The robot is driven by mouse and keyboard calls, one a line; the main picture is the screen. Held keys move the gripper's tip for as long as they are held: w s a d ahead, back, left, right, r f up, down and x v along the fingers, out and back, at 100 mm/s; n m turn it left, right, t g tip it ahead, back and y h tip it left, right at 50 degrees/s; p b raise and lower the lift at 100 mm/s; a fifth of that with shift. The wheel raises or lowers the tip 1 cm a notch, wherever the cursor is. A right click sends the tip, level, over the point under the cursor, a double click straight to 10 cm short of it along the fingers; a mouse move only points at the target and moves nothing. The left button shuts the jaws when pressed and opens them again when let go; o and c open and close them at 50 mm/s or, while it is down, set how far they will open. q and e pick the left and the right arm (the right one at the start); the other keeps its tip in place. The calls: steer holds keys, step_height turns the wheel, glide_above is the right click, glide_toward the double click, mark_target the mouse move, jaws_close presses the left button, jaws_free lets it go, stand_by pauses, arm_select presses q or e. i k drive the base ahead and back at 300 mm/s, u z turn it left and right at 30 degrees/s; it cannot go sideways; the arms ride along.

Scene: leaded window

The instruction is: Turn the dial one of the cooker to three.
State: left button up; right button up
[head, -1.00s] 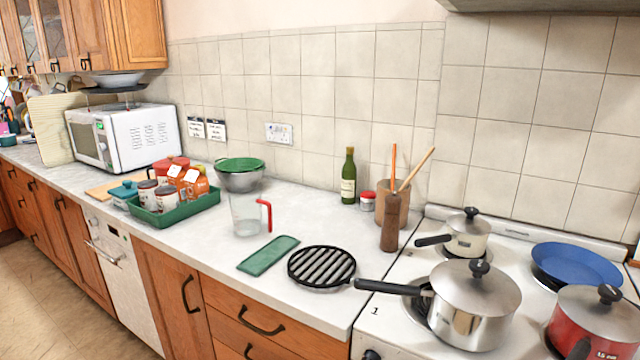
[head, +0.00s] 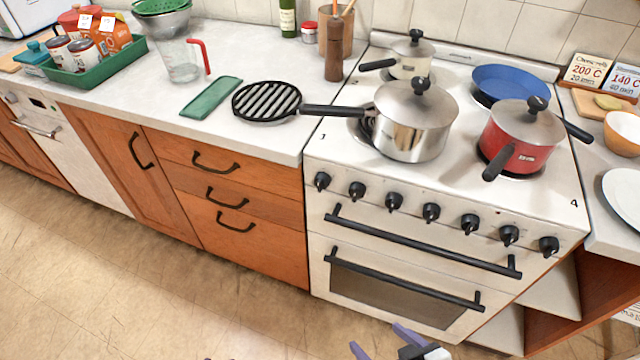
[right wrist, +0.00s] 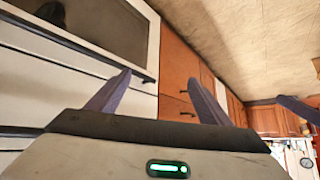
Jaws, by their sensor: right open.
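The white cooker (head: 450,270) has a row of several black dials along its front. The leftmost dial (head: 322,180) sits below a figure 1 on the hob's left corner; I take it as dial one. Its setting is too small to read. My right gripper (head: 382,343) is low at the bottom of the head view, in front of the cooker and well below the dials, touching nothing. In the right wrist view its two purple fingers (right wrist: 160,75) are apart and empty. A dark purple tip at that view's right edge looks like part of my left gripper (right wrist: 298,108).
Two black oven handles (head: 420,240) project below the dials. The floor (head: 180,270) before the cupboards is clear.

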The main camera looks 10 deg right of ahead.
mark_target(322, 180)
steer(key=u, duration=2.65)
steer(key=i, duration=1.7)
steer(key=z, duration=3.25)
